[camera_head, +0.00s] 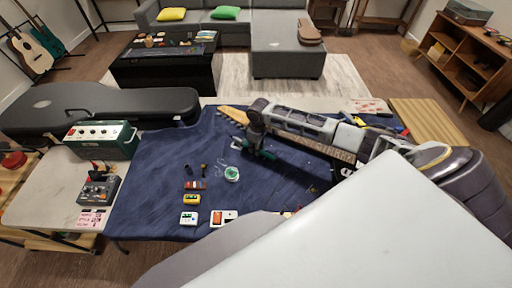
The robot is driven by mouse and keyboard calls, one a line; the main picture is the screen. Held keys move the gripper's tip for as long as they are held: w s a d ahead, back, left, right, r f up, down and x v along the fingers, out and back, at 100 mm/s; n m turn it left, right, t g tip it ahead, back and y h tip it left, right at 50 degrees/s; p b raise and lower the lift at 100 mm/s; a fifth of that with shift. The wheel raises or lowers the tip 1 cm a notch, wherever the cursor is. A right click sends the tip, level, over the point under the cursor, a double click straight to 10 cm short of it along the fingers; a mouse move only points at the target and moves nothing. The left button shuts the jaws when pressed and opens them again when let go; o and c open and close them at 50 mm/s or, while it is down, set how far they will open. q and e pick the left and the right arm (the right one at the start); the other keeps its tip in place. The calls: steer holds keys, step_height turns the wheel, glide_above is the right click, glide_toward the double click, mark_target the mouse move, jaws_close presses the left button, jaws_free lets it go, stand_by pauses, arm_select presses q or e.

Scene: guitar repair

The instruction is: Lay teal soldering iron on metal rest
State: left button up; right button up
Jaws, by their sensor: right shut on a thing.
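My right gripper (262,152) hangs over the blue cloth, its arm coming in from the right. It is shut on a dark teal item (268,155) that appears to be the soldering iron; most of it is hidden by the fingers. A metal rest cannot be made out clearly; thin pale wire shapes (238,146) near the gripper are too small to identify. My left gripper is not in view.
A guitar neck (338,153) lies beneath my right arm. A green-and-white spool (232,174) and small boxes (191,199) lie on the blue cloth (150,200). A green amplifier (100,138), dark device (98,188) and black case (100,103) are left. Bare cloth lies left of centre.

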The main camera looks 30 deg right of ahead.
steer(key=o, duration=1)
steer(key=shift+r, duration=0.15)
steer(key=r, duration=1.1)
steer(key=shift+s+d+r, duration=0.2)
steer(key=shift+s+r, duration=0.1)
steer(key=shift+r, duration=0.05)
steer(key=shift+s+f, duration=0.1)
stand_by(0.4)
